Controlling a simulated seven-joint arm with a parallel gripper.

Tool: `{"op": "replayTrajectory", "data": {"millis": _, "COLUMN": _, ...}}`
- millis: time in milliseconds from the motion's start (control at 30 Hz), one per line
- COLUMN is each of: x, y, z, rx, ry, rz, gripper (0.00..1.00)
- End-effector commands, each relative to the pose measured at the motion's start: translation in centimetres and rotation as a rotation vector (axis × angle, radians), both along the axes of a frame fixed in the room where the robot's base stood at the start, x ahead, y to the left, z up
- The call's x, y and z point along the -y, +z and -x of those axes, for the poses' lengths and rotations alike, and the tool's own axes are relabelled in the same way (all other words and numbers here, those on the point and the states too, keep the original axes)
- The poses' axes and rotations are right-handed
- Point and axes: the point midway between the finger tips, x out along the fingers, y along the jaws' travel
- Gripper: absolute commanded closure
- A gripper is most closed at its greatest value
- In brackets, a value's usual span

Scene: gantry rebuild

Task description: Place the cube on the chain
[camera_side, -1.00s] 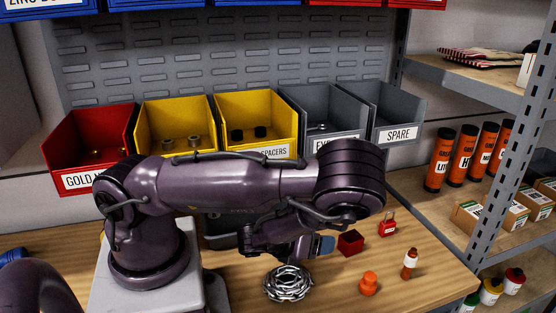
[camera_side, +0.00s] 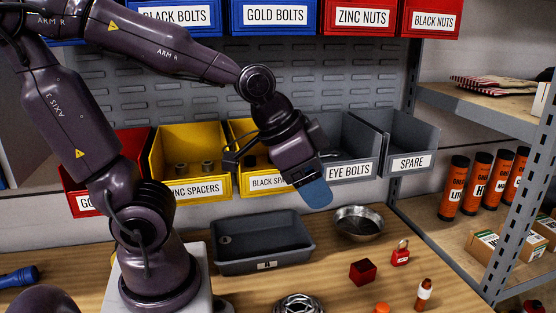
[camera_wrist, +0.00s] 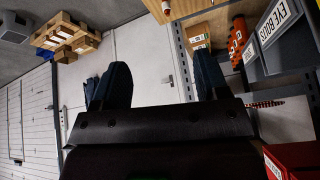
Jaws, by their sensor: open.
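The dark red cube (camera_side: 363,271) rests on the wooden bench, right of centre in the side view. The chain (camera_side: 299,303), a silvery coiled heap, lies at the bottom edge of the side view, left of and nearer than the cube; its front is cut off. My gripper (camera_side: 317,194) is raised well above the bench, in front of the bins, with its blue fingers pointing down and right. The wrist view shows both blue fingers (camera_wrist: 159,82) spread apart with nothing between them. Neither cube nor chain shows in the wrist view.
A grey tray (camera_side: 262,264) and a metal bowl (camera_side: 358,223) stand behind the chain and cube. A red padlock (camera_side: 401,254), a small bottle (camera_side: 424,294) and an orange piece (camera_side: 382,308) are near the cube. Labelled bins (camera_side: 350,173) line the back.

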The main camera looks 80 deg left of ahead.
Motion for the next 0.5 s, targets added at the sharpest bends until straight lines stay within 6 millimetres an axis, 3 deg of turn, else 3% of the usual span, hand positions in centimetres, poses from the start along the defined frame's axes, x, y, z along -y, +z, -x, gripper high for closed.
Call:
{"op": "replayTrajectory", "data": {"millis": 33, "x": -0.2, "y": 1.3, "z": 1.3, "rx": 0.005, "ry": 0.055, "rz": 0.018, "gripper": 0.32}}
{"op": "replayTrajectory", "data": {"millis": 200, "x": -0.6, "y": 3.1, "z": 4.5, "rx": -0.024, "ry": 0.193, "rz": 0.053, "gripper": 0.32}}
{"op": "replayTrajectory", "data": {"millis": 267, "x": -0.7, "y": 3.4, "z": 5.1, "rx": -0.031, "ry": 0.217, "rz": 0.058, "gripper": 0.18}}
{"op": "replayTrajectory", "data": {"millis": 500, "x": -0.7, "y": 3.4, "z": 5.4, "rx": -0.038, "ry": 0.233, "rz": 0.061, "gripper": 0.17}}
